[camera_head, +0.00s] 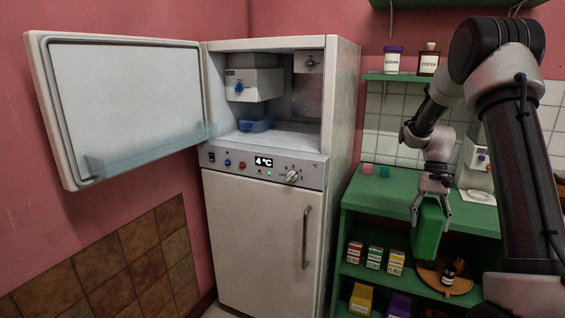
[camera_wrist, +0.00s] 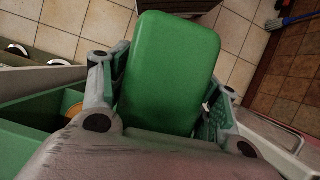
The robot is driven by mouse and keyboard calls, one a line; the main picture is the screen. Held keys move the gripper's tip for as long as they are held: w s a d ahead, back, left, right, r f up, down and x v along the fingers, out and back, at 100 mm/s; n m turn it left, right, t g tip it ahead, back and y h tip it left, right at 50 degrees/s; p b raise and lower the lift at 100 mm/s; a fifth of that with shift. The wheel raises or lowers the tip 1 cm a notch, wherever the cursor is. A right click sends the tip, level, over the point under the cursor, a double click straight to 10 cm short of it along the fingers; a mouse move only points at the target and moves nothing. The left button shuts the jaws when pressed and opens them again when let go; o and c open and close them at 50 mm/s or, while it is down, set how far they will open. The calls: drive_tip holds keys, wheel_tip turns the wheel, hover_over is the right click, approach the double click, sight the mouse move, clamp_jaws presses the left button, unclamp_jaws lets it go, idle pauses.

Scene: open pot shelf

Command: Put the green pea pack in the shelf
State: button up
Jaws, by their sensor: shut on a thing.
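A plain green pack (camera_head: 427,232), taken as the pea pack, hangs upright below my gripper (camera_head: 432,207). The gripper's fingers are closed on its two sides. In the wrist view the pack (camera_wrist: 168,75) fills the space between the fingers of my gripper (camera_wrist: 163,98), with floor tiles beyond it. The green shelf unit (camera_head: 385,200) stands at the right. In the head view the pack overlaps the unit's top board and open middle compartment. I cannot tell its exact depth relative to the board edge.
Several small labelled boxes (camera_head: 374,258) and a round orange-brown tray (camera_head: 434,270) with a dark jar are on the middle shelf. Yellow (camera_head: 361,298) and purple (camera_head: 398,304) packs sit below. The fridge (camera_head: 262,240) stands left, its upper door (camera_head: 125,110) wide open.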

drive_tip(key=a+f+n, duration=0.2)
drive_tip(key=a+f, duration=0.3)
drive_tip(key=a, duration=0.2)
drive_tip(key=w+a+f+n+h, duration=0.1)
drive_tip(key=a+f+n, duration=0.1)
drive_tip(key=a+f, duration=0.3)
drive_tip(key=a, duration=0.2)
drive_tip(key=shift+w+a+h, duration=0.2)
drive_tip(key=shift+a+h, duration=0.1)
drive_tip(key=shift+a, duration=0.05)
drive_tip(key=shift+f, duration=0.1)
